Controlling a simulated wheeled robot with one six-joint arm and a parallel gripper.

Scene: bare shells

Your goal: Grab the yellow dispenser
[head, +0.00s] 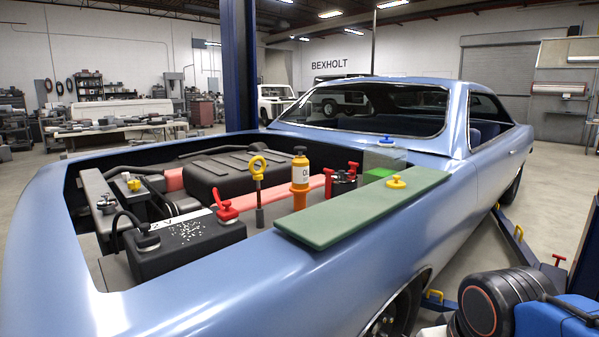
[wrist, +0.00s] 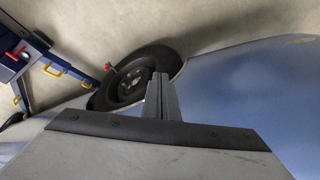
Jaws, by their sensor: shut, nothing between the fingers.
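The yellow dispenser (head: 300,175) is an orange-yellow bottle with a dark cap and a white label. It stands upright in the open engine bay of the blue car, just behind the green mat in the head view. My gripper (wrist: 160,77) shows in the wrist view with its fingers together and nothing between them. It is over the side of the car near a wheel, away from the dispenser. The dispenser does not show in the wrist view, and the fingers do not show in the head view.
The green mat (head: 350,212) on the fender carries a yellow knob (head: 396,182). A black battery (head: 180,243) is front left. The car's wheel (wrist: 133,85) is near blue lift arms (wrist: 45,60).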

